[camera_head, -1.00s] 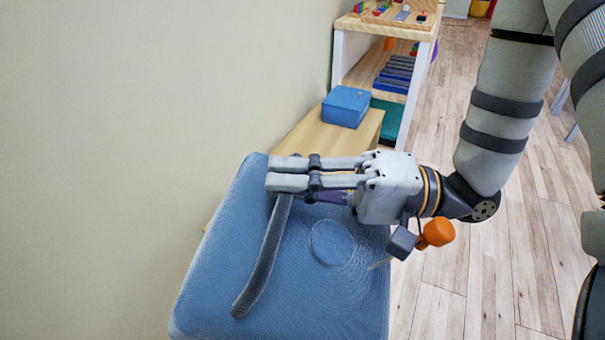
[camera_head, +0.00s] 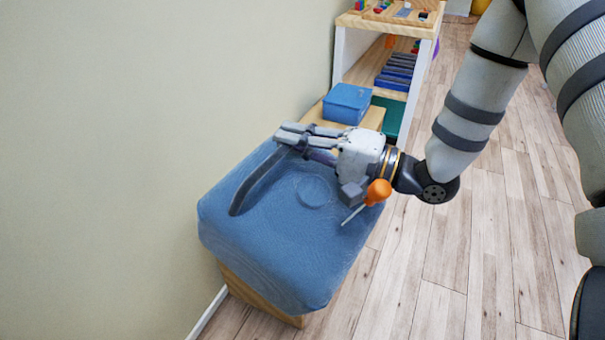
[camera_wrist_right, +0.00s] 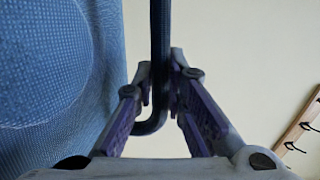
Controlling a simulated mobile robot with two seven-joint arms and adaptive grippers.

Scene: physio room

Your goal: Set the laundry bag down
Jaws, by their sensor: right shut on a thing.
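The laundry bag (camera_head: 260,245) is a large blue woven block with a faint round ring on its top and a dark strap handle (camera_head: 262,180). My right gripper (camera_head: 290,137) is shut on the strap near its far end, above the bag's top. In the right wrist view the strap (camera_wrist_right: 160,60) runs between the fingers, with the bag's blue side (camera_wrist_right: 50,70) at the left. The bag is over the near part of a wooden bench (camera_head: 262,295); whether its underside touches the bench is hidden. My left gripper is out of view.
A blue box (camera_head: 347,103) sits on the bench's far end, just beyond the bag. A white-sided shelf (camera_head: 352,55) with toys and blue items stands behind it. The wall (camera_head: 120,150) is close on the left. Open wooden floor (camera_head: 450,270) lies to the right. Wall hooks (camera_wrist_right: 295,147) show in the wrist view.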

